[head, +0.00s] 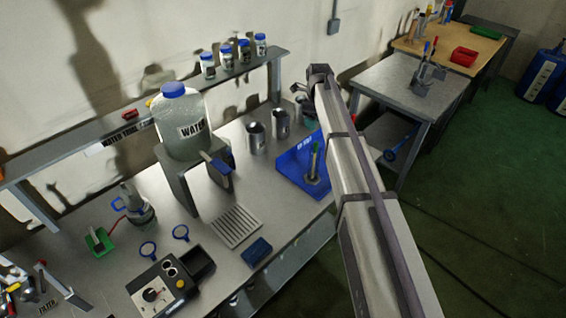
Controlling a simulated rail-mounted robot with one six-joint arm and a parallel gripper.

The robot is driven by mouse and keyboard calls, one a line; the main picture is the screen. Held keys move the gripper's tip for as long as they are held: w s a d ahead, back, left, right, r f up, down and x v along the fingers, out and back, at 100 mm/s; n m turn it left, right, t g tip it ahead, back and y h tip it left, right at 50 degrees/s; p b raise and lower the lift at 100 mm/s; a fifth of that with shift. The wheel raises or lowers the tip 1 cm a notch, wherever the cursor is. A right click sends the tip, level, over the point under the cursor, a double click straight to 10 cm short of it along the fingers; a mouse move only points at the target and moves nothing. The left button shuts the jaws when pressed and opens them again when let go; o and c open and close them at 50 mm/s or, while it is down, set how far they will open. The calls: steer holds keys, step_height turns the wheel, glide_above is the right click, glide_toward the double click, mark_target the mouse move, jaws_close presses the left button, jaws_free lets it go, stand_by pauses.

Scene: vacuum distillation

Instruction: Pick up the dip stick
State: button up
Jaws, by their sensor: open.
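My arm reaches from the lower right up over the bench. An upright thin green stick (314,160) stands in the blue bin (291,168), left of my arm and nearer than the gripper. It may be the dip stick, but I cannot tell for sure. My arm hides part of the bin's right side.
A large water jug (184,122) sits on a grey stand. Metal cups (256,138) stand behind the bin. A shelf (262,66) with several bottles runs along the wall. A control box (157,291) and a slotted white rack (236,226) lie nearer. A second table (385,80) stands beyond.

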mark_target(317, 142)
steer(key=f+b, duration=0.3)
steer(key=f, duration=0.1)
steer(key=d+f+m+b, duration=0.1)
steer(key=f+b, duration=0.2)
steer(key=b, duration=0.1)
steer(key=f+m+b, duration=0.1)
steer(key=f+b, duration=0.3)
steer(key=shift+w+d+f, duration=0.2)
steer(key=shift+d+f, duration=0.1)
steer(key=shift+f, duration=0.05)
steer(key=shift+r, duration=0.25)
steer(key=shift+c, duration=0.3)
jaws_close()
